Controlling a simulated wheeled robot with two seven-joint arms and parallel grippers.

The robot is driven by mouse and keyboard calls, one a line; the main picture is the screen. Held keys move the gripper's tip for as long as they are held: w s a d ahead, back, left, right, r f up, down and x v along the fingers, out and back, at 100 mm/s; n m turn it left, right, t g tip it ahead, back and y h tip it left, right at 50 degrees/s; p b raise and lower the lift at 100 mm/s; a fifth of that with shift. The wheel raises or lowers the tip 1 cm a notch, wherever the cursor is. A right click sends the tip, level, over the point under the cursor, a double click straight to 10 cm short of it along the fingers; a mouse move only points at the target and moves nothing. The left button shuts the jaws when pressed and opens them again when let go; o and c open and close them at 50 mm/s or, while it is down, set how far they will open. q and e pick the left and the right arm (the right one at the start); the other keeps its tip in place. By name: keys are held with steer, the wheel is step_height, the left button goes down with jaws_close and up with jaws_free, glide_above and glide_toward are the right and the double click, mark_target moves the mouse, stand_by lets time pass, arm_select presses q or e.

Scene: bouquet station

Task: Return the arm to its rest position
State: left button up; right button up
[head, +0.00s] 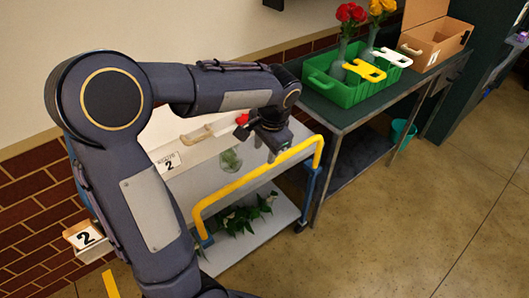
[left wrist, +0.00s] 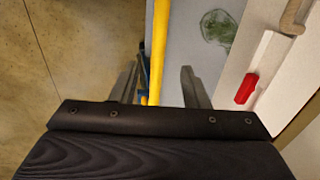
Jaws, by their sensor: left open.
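My left gripper (head: 268,146) hangs over the right end of the cart (head: 205,178), near its yellow handle rail (head: 258,174). Its jaws are open, with no object held between them. In the left wrist view the two fingers of the gripper (left wrist: 160,82) stand apart, and the yellow rail (left wrist: 160,45) shows behind the gap. My left arm reaches across the head view from the lower left. My right gripper is not in view.
A clear glass vessel (head: 230,160) stands on the cart; greenery (head: 240,218) lies on its lower shelf. A red object (left wrist: 247,88) lies by the wall side. On the dark table, a green crate (head: 345,92) holds vases of red and yellow flowers beside a cardboard box (head: 432,42).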

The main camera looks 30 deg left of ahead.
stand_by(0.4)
arm_select(q)
steer(key=s+d+r+n+t+h, duration=0.1)
steer(key=s+d+n+t+h, duration=0.1)
steer(key=s, duration=0.8)
steer(key=s+d+r+n+t+h+p, duration=0.1)
steer(key=s+d+r+n+t+h, duration=0.1)
steer(key=s, duration=0.8)
steer(key=shift+s+d+n+t+h, duration=0.15)
steer(key=shift+d+n+t+h, duration=0.25)
steer(key=shift+d+n+h, duration=0.65)
steer(key=shift+s, duration=0.1)
steer(key=shift+c, duration=0.5)
